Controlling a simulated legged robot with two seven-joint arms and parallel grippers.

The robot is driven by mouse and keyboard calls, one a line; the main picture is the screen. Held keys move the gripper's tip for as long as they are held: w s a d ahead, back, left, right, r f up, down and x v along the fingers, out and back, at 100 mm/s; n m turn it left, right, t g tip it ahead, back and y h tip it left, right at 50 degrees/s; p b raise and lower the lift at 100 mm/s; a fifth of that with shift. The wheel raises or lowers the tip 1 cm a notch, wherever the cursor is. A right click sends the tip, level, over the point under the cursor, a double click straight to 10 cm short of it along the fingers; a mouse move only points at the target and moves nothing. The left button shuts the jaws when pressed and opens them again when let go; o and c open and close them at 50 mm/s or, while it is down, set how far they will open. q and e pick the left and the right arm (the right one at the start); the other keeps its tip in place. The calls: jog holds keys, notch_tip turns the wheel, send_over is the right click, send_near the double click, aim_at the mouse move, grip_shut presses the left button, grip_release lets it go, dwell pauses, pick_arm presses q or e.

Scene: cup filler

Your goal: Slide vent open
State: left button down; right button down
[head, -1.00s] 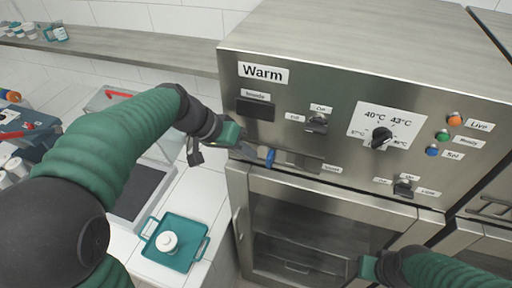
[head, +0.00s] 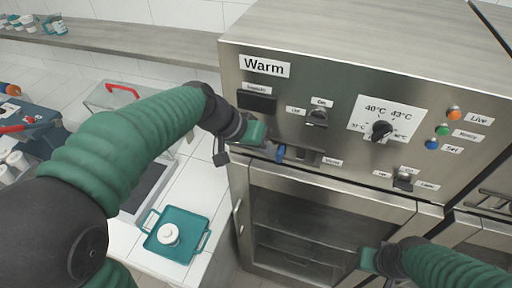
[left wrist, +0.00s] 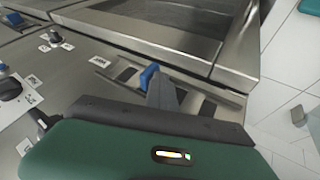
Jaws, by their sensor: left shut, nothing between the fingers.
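The vent is a slot in the steel front panel, and its blue tab (head: 281,152) stands out from it. Dark opening (head: 302,156) shows in the slot to the right of the tab. My left gripper (head: 266,146) is shut and empty, at the left side of the tab. In the left wrist view its grey finger (left wrist: 162,92) lies right against the blue tab (left wrist: 148,76), seemingly touching it, and dark slot (left wrist: 125,73) shows beyond. My right gripper (head: 368,261) is low at the right, in front of the oven door; its fingers are not clear.
A Warm label (head: 264,67), a switch (head: 318,118), a dial (head: 381,130) and several coloured buttons share the panel. The oven door (head: 310,225) is just below the vent. A teal tray (head: 187,255) with a white container stands on the counter at the left.

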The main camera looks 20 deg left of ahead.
pick_arm(q)
jog(key=shift+a+r, duration=0.15)
jog(key=shift+r, duration=0.1)
jog(key=b+v, duration=0.3)
jog(key=v, duration=1.3)
jog(key=shift+s+r, duration=0.1)
notch_tip(320, 180, down, 23)
jog(key=n+g+y+b, duration=0.1)
jog(key=n+y+b, duration=0.15)
jog(key=b, duration=0.35)
jog(key=s+f+y+b, duration=0.1)
jog(key=s+f, duration=0.3)
jog(key=f, duration=0.7)
jog(key=s+f+y+b, duration=0.2)
jog(key=s+f+b, duration=0.2)
jog(key=f, duration=0.7)
jog(key=shift+s+f+m+g, duration=0.25)
jog(key=shift+s+m+g, duration=0.2)
jog(key=shift+s, duration=0.25)
